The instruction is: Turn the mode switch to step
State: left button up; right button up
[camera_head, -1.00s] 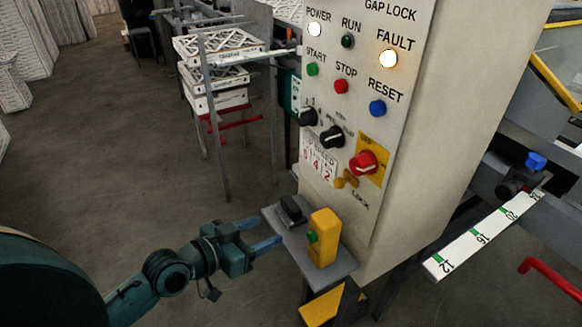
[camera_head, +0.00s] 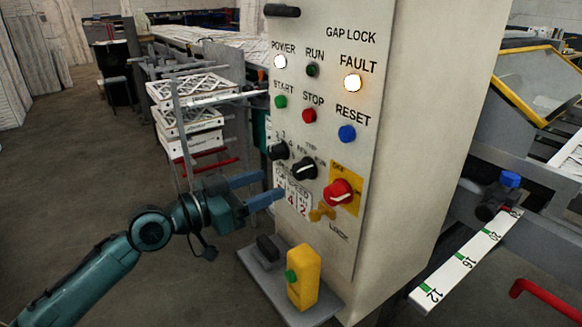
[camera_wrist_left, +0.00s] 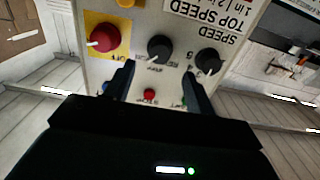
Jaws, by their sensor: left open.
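The control panel (camera_head: 330,225) stands at the middle right in the head view. Its middle black knob (camera_head: 304,168), probably the mode switch, is between the black speed knob (camera_head: 278,151) and the red knob on a yellow plate (camera_head: 339,193). Its lettering is too small to read surely. My left gripper (camera_head: 273,182) is open and empty, with its fingers pointing at the panel just left of and below the knobs. In the left wrist view, turned upside down, the middle knob (camera_wrist_left: 160,48) shows beyond and between the open fingertips (camera_wrist_left: 160,70), apparently apart from them. My right gripper is out of view.
A small shelf below the panel holds a yellow box with a green button (camera_head: 304,278) and a dark block (camera_head: 269,250). START (camera_head: 280,101), STOP (camera_head: 309,115) and RESET (camera_head: 347,133) buttons sit above the knobs. Floor left of the panel is open.

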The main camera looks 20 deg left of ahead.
aim_at(296, 174)
pick_arm(q)
jog(key=p+x, duration=0.1)
jog(key=x, duration=0.5)
jog(key=shift+w+d, duration=0.3)
jog(key=shift+w, duration=0.15)
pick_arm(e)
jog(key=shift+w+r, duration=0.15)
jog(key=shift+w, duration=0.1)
pick_arm(q)
jog(key=shift+c, duration=0.5)
jog(key=c, duration=0.9)
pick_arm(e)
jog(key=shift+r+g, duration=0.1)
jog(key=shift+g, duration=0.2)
